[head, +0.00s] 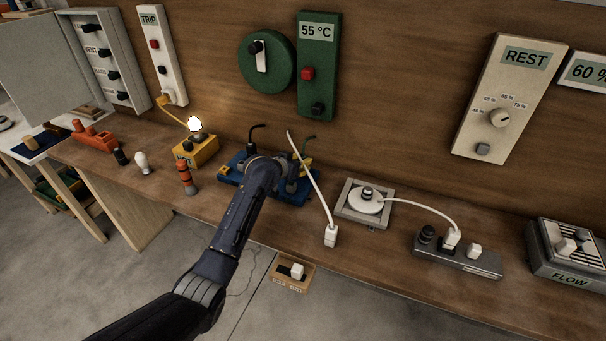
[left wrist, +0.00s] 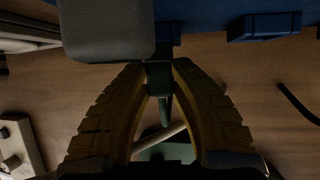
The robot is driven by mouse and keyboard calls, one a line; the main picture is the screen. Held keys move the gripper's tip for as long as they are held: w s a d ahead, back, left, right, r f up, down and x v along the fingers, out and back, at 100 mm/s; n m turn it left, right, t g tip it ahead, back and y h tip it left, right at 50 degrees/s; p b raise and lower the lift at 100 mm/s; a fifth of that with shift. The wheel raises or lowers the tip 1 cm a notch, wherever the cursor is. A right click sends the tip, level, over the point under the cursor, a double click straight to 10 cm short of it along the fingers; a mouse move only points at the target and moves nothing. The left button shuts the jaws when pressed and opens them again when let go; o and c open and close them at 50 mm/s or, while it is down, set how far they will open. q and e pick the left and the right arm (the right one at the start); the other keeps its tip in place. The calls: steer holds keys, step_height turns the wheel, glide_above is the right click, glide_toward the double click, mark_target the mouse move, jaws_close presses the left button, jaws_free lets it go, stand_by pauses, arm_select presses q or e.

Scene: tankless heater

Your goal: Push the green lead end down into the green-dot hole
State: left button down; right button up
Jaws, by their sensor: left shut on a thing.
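My left gripper (head: 295,174) is over the right part of the blue block (head: 233,177) on the bench. In the left wrist view its yellow fingers (left wrist: 160,72) are closed around a dark green piece, the green lead end (left wrist: 160,84). The green lead (head: 309,138) arches up just behind the gripper in the head view. The blue block (left wrist: 205,17) is right beyond the fingertips in the wrist view. The green-dot hole cannot be made out; the gripper and arm cover that part. I cannot tell how deep the lead end sits. My right gripper is not in view.
A black lead (head: 251,136) stands up from the block's left part. A white lead passes close by the gripper to a white plug (head: 330,236).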

arm_select(q)
steer(key=shift+f, duration=0.2)
steer(key=c, duration=1.2)
jaws_free()
steer(key=shift+o, duration=0.2)
steer(key=v, duration=1.2)
steer(key=shift+r, duration=0.1)
